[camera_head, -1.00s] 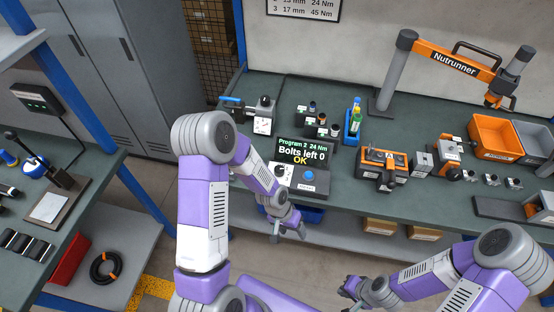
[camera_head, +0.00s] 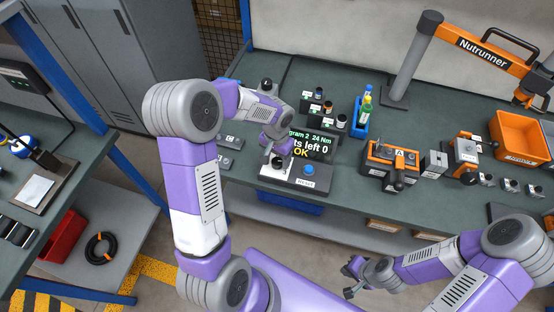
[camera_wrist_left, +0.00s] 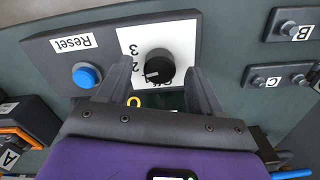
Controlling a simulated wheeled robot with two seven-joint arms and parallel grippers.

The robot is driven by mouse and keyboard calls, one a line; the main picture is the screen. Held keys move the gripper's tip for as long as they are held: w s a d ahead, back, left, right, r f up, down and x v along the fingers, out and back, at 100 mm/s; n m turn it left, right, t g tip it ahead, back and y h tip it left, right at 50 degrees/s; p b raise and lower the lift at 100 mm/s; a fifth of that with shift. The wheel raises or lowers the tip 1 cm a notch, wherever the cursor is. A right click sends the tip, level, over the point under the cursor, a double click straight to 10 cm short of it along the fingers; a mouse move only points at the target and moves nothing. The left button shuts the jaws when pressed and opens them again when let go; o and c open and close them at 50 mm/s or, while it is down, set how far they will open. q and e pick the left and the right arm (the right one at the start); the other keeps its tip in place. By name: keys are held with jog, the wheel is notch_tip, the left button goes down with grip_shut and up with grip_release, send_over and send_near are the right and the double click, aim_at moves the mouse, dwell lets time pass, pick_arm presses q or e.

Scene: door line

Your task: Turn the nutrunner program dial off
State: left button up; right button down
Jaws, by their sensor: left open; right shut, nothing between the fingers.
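The nutrunner program dial (camera_wrist_left: 160,64) is a round black knob on a white plate with numbers beside it. Its white mark faces the numbers near the 2. The control box carries a screen (camera_head: 314,147) reading Program 2, 24 Nm, Bolts left 0, OK, partly covered by my left arm. My left gripper (camera_head: 272,150) is open above the dial. In the left wrist view its two fingers (camera_wrist_left: 158,75) stand on either side of the dial; I cannot tell whether they touch it. My right gripper (camera_head: 350,281) is shut and empty, low in front of the bench.
A blue Reset button (camera_wrist_left: 87,75) sits beside the dial plate. An orange tool block (camera_head: 391,160) and a blue bottle holder (camera_head: 361,117) stand to the right on the bench. A side bench (camera_head: 70,160) is at left. Floor is open between the benches.

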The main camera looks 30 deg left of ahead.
pick_arm(q)
jog(key=shift+f, duration=0.6)
jog(key=c, duration=1.1)
